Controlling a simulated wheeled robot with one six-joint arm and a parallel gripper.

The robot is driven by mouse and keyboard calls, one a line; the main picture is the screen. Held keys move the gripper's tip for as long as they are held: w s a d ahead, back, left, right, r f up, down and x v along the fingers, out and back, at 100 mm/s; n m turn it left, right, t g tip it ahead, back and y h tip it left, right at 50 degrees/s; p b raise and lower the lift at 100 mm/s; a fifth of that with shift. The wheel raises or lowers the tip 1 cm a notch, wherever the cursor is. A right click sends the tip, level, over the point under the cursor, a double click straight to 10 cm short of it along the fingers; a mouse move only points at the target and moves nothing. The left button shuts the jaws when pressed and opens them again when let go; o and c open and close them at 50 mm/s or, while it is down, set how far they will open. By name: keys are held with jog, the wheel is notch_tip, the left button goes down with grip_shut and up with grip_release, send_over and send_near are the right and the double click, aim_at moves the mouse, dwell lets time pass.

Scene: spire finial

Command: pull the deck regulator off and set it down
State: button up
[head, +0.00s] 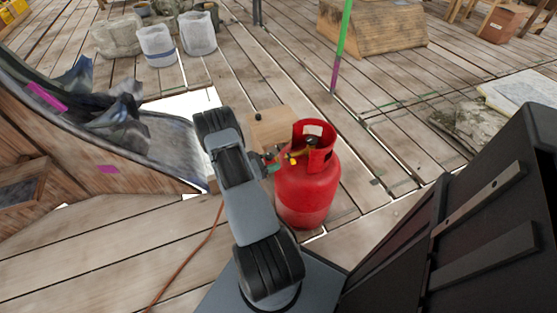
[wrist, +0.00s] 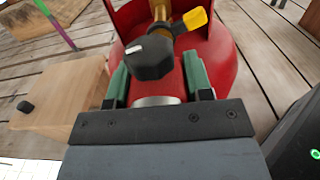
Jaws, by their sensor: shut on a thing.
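The red gas cylinder (head: 307,190) stands upright on the plank deck, with a collar around its top valve. It also shows in the wrist view (wrist: 232,75). The deck regulator (wrist: 150,58) is at the cylinder's brass valve (wrist: 160,28); a black knob and a yellow lever (wrist: 195,18) show there. My gripper (wrist: 160,88) has its green fingers on both sides of the regulator's body, shut on it, beside the valve. In the head view my gripper (head: 271,163) reaches the cylinder's collar from the left. Whether the regulator is still joined to the valve I cannot tell.
A wooden block (head: 270,127) with a small black knob stands just behind the cylinder. An orange hose (head: 190,255) lies on the deck at left. A green and magenta pole (head: 342,45) stands behind. Pale buckets (head: 157,46) are far left.

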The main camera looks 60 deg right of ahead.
jog(key=shift+v, duration=1.3)
